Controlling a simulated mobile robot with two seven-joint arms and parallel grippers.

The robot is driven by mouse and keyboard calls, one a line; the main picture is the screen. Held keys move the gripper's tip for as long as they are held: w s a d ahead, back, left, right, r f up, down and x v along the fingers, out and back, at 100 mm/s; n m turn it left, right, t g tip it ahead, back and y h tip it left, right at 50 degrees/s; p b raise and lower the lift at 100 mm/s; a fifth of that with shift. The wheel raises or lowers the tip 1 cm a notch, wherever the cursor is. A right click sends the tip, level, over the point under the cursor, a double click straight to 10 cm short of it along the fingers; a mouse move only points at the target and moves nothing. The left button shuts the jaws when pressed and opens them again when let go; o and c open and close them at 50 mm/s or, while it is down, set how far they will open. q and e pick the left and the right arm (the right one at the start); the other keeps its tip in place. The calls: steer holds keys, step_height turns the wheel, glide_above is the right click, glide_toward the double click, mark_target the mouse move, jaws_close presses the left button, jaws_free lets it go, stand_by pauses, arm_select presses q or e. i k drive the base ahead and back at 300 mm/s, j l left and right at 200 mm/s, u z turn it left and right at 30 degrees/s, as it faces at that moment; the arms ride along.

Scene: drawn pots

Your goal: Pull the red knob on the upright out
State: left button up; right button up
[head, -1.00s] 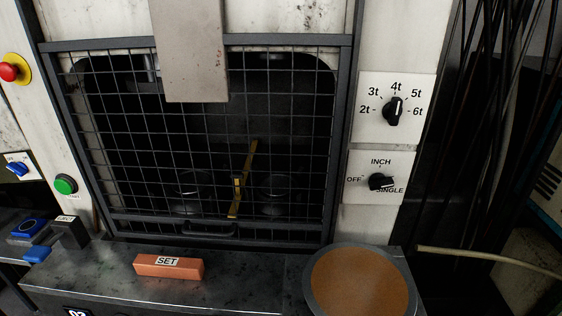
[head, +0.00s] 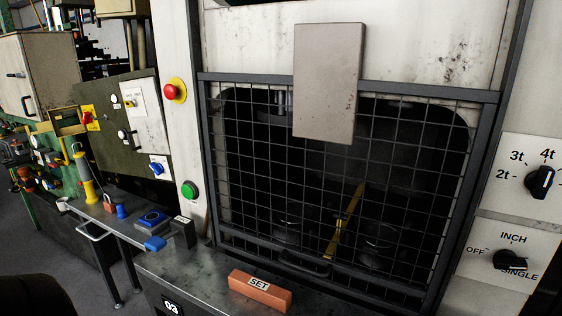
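The red knob (head: 171,92) sits on a yellow round base on the white upright (head: 178,140), left of the mesh guard in the head view. I cannot tell from this view whether it is pressed in or out. A green button (head: 189,190) is lower on the same upright. Neither of my grippers can be made out in the head view. A dark rounded shape fills the bottom left corner, and I cannot tell what it is.
A mesh guard (head: 225,150) covers the machine opening, with a grey plate (head: 328,82) in front. A dial panel (head: 508,262) is at right. Grey floor shows at left.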

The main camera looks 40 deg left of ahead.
mark_target(170, 92)
steer(key=k+j, duration=0.25)
steer(key=k+j+u, duration=0.45)
steer(key=u, duration=1.15)
